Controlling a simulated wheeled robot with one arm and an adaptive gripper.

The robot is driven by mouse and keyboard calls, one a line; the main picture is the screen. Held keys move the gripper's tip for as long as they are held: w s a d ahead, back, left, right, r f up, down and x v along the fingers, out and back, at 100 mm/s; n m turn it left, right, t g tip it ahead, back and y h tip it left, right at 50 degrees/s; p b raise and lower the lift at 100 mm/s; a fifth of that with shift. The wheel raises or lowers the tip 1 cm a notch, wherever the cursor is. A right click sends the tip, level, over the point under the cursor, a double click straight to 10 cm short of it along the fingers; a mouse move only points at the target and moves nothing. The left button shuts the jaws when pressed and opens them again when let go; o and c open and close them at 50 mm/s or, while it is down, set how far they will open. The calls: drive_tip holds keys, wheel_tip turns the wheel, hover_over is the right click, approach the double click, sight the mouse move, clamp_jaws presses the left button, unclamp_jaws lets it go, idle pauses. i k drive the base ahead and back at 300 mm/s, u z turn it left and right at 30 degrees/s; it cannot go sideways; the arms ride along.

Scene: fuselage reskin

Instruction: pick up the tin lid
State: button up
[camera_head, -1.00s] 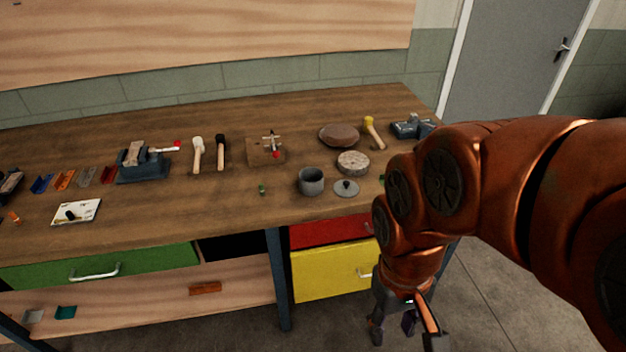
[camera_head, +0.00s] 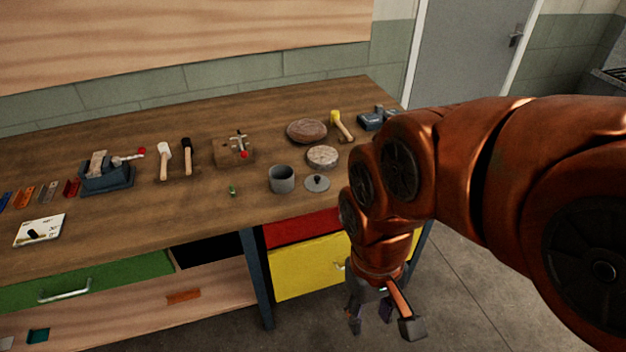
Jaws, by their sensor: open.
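The tin lid (camera_head: 317,183) is a small grey disc with a dark knob on top. It lies flat on the wooden workbench near its front edge, just right of an open grey tin (camera_head: 282,179). My gripper (camera_head: 382,322) hangs in front of the bench at the lower right, below the height of the bench top. It points down with its fingers apart and is empty. It is well apart from the lid, which is in full view.
Behind the lid are a pale round block (camera_head: 322,156), a brown round pad (camera_head: 307,131) and a yellow-headed mallet (camera_head: 341,125). A small green item (camera_head: 232,190) lies left of the tin. The red drawer (camera_head: 300,228) and yellow drawer (camera_head: 308,266) are below. Floor is clear at right.

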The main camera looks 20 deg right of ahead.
sight(314, 183)
drive_tip(key=u, duration=0.75)
drive_tip(key=i, duration=0.65)
drive_tip(key=z, duration=0.15)
